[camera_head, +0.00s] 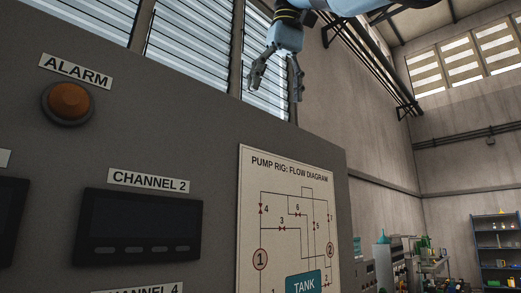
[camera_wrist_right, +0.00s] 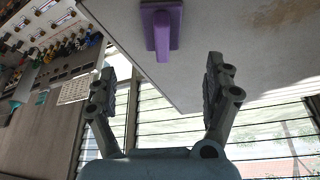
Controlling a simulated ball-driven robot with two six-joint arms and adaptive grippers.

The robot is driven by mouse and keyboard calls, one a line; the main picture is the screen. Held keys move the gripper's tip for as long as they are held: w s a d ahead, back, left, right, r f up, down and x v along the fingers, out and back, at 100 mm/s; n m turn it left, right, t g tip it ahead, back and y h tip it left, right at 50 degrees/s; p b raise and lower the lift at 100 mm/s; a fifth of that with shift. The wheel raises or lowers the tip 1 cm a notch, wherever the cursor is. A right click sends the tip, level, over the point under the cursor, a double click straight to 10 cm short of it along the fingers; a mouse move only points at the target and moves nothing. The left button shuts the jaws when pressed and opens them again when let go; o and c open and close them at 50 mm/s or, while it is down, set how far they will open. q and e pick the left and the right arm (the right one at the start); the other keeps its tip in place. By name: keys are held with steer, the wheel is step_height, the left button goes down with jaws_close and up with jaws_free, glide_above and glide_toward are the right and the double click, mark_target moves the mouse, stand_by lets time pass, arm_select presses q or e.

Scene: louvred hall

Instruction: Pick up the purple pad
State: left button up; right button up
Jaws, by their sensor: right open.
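The purple pad (camera_wrist_right: 162,30) shows at the top middle of the right wrist view, with a narrow raised part like a grip along it. It sits on a pale grey surface (camera_wrist_right: 215,22). My right gripper (camera_wrist_right: 160,65) is open and empty, its two fingers spread wide below the pad in that picture, with the pad between their lines and apart from them. In the head view my right gripper (camera_head: 275,92) points down above the top edge of the grey panel. The pad does not show in the head view. My left gripper is in neither view.
The grey panel (camera_head: 215,110) fills the left of the head view, with an alarm lamp (camera_head: 68,101), a display (camera_head: 140,227) and a flow diagram (camera_head: 290,220). Louvred windows (camera_head: 190,50) stand behind. A blue shelf (camera_head: 497,250) and a cluttered bench are far right.

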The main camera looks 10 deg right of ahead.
steer(key=b+x, duration=0.1)
steer(key=x, duration=0.2)
steer(key=b+x, duration=0.1)
steer(key=x, duration=0.1)
steer(key=shift+s+f+b, duration=0.25)
steer(key=shift+s+b, duration=0.05)
steer(key=x, duration=0.2)
steer(key=b+x, duration=0.1)
steer(key=x, duration=0.1)
steer(key=shift+w+a, duration=0.2)
steer(key=shift+w, duration=0.15)
steer(key=shift+w+f, duration=0.15)
steer(key=shift+f, duration=0.15)
steer(key=shift+w, duration=0.1)
steer(key=shift+s+r, duration=0.1)
steer(key=shift+s, duration=0.1)
steer(key=c, duration=0.6)
steer(key=shift+w, duration=0.1)
steer(key=c, duration=0.7)
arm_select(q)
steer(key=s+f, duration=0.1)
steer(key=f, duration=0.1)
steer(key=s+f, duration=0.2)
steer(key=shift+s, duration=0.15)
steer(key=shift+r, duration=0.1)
